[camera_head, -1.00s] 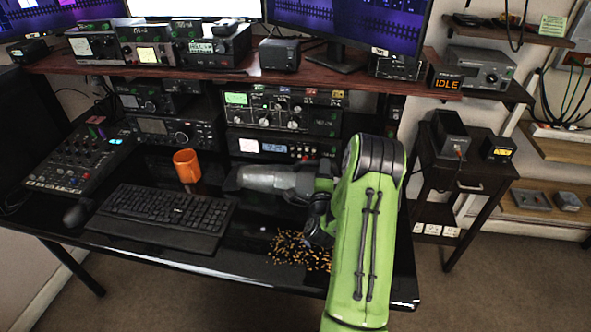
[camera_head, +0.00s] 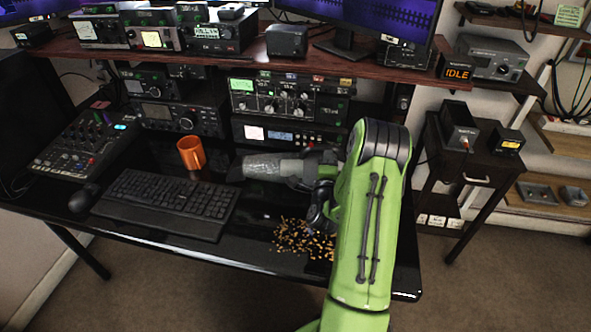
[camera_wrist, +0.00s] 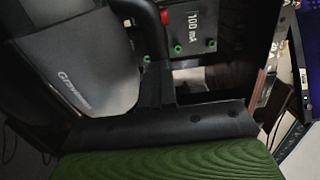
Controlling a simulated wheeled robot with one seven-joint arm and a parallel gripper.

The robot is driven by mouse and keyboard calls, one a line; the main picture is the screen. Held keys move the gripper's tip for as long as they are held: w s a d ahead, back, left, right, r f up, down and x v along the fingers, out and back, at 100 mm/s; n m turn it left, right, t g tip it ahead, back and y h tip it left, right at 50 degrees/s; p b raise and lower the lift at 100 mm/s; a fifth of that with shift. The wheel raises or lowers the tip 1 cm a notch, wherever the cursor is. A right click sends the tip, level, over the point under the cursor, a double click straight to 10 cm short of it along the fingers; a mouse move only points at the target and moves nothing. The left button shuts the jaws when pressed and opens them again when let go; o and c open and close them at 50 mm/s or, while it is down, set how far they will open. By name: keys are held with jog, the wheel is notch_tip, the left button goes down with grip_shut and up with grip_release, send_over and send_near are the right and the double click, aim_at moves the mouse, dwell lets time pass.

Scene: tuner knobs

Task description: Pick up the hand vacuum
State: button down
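The hand vacuum (camera_head: 272,168) lies on its side on the black desk, its grey body pointing left and its dark end reaching right toward my arm. In the wrist view its grey body (camera_wrist: 88,75) is very close, with a black handle part and a red button beside it. My gripper (camera_head: 320,205) is at the vacuum's right, dark end, in front of my green forearm. Its fingertips are mostly hidden there. A green ribbed surface and a dark bar fill the bottom of the wrist view, and I cannot tell whether the fingers are closed on the vacuum.
Orange-brown crumbs (camera_head: 300,240) lie on the desk below the vacuum. A keyboard (camera_head: 165,198), an orange mug (camera_head: 191,153) and a mixer (camera_head: 85,142) are to the left. Radio gear (camera_head: 290,100) stands behind, under a wooden shelf (camera_head: 200,60). A dark side table (camera_head: 475,165) stands to the right.

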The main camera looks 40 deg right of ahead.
dwell(0.9)
jog(key=c, duration=1.1)
grip_release()
jog(key=shift+f, duration=0.1)
